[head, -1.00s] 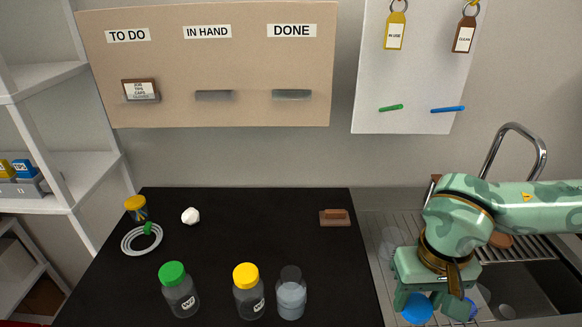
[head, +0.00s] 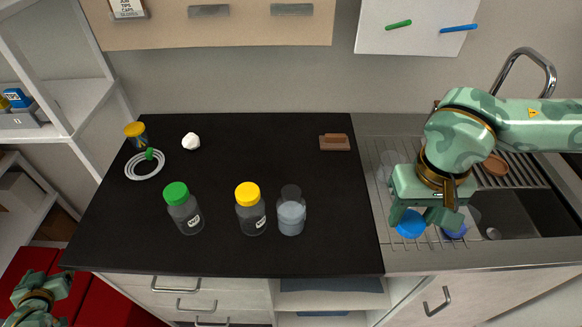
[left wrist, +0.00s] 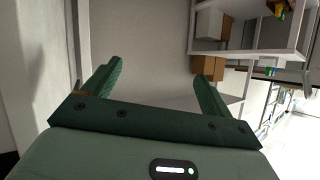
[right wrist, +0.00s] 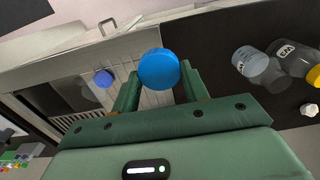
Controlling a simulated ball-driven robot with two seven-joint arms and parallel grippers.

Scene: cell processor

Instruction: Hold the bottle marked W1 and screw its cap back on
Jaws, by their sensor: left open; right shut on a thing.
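An uncapped clear bottle (head: 291,213) holding pale liquid stands near the counter's front edge; it also shows in the right wrist view (right wrist: 250,62). I cannot read W1 on it. My right gripper (head: 426,216) is shut on a bright blue cap (head: 410,224), held over the sink's drainboard, right of and apart from the bottles; the cap shows between its fingers in the right wrist view (right wrist: 158,69). My left gripper (head: 42,288) is low at the left, left of the counter and far from the bottle. Its fingers are open and empty in the left wrist view (left wrist: 155,78).
A yellow-capped bottle (head: 251,212) stands close left of the open one, and a green-capped bottle (head: 186,212) further left. A darker blue round item (right wrist: 103,78) lies by the sink (head: 515,215). A brown block (head: 334,143) lies behind. The counter's middle is clear.

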